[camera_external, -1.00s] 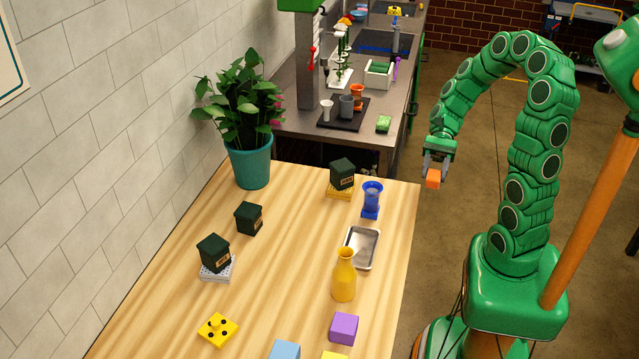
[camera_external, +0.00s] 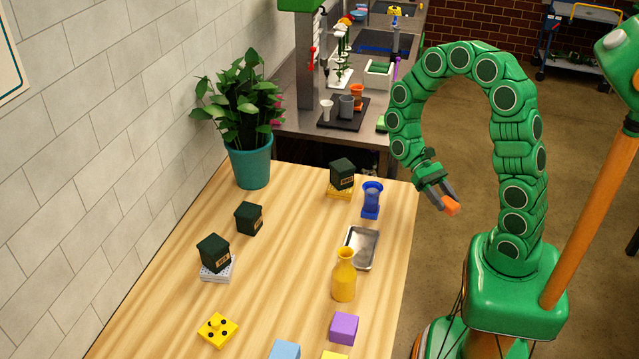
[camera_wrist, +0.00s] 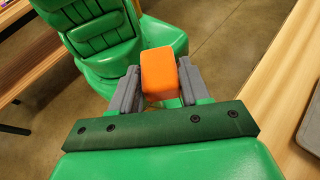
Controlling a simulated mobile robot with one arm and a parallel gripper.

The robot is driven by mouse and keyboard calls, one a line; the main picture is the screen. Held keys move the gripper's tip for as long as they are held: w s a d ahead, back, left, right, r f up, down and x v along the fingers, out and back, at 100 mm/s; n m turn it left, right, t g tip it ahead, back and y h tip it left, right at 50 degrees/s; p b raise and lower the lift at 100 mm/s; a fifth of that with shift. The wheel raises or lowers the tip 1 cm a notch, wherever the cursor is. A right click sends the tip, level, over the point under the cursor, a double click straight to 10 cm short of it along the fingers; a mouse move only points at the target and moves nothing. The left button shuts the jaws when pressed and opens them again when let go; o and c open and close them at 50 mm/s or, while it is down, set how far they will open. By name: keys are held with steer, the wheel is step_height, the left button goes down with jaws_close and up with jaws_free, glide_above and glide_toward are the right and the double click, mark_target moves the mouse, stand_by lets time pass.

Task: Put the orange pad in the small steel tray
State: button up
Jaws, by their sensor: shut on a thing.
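The orange pad (camera_external: 450,205) is a small orange block held between the fingers of my gripper (camera_external: 442,197). In the wrist view the orange pad (camera_wrist: 159,74) sits between the two grey fingers of my gripper (camera_wrist: 158,85). The gripper is shut on it, off the right edge of the wooden table and over the floor. The small steel tray (camera_external: 373,250) lies flat near the table's right edge, left of and below the gripper in the picture. It looks empty; the yellow vase hides part of its left side. A grey edge at the right of the wrist view may be the tray (camera_wrist: 314,128).
A yellow vase (camera_external: 344,280) stands at the tray's near side and a blue cup (camera_external: 372,197) beyond it. A purple cube (camera_external: 344,328) is nearer the camera. Dark boxes (camera_external: 249,218) and a potted plant (camera_external: 250,160) stand farther left. The table's middle is clear.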

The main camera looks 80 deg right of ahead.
steer(key=n+g+h, duration=0.1)
steer(key=f+n+g+h, duration=0.1)
steer(key=shift+s+n+h, duration=0.2)
steer(key=shift+n+h, duration=0.1)
steer(key=shift+n, duration=0.1)
steer(key=shift+f+n+g+h, duration=0.15)
steer(key=shift+n+g+h, duration=0.25)
steer(key=shift+n+h, duration=0.45)
steer(key=n+h, duration=0.3)
steer(key=w+n+h, duration=0.1)
steer(key=h, duration=0.1)
steer(key=shift+d+f+g, duration=0.2)
steer(key=shift+d+g, duration=0.05)
steer(key=shift+g, duration=0.15)
steer(key=w+a+r+n+t+h, duration=0.35)
steer(key=w+n+t+h, duration=0.3)
steer(key=n, duration=0.25)
steer(key=w+a+r+n+t+h, duration=0.2)
steer(key=w+a+n+t+h, duration=0.4)
steer(key=n, duration=0.3)
steer(key=w+a+r+n+t+y, duration=0.1)
steer(key=w+a+r+n+t, duration=0.15)
steer(key=a+n+t, duration=0.35)
steer(key=w+a+r+n+t+y, duration=0.1)
steer(key=a+r+n+t+y, duration=0.2)
steer(key=a, duration=0.5)
steer(key=shift+t+h, duration=0.45)
steer(key=shift+h, duration=0.25)
steer(key=shift+s+f, duration=0.1)
steer(key=shift+f, duration=7.35)
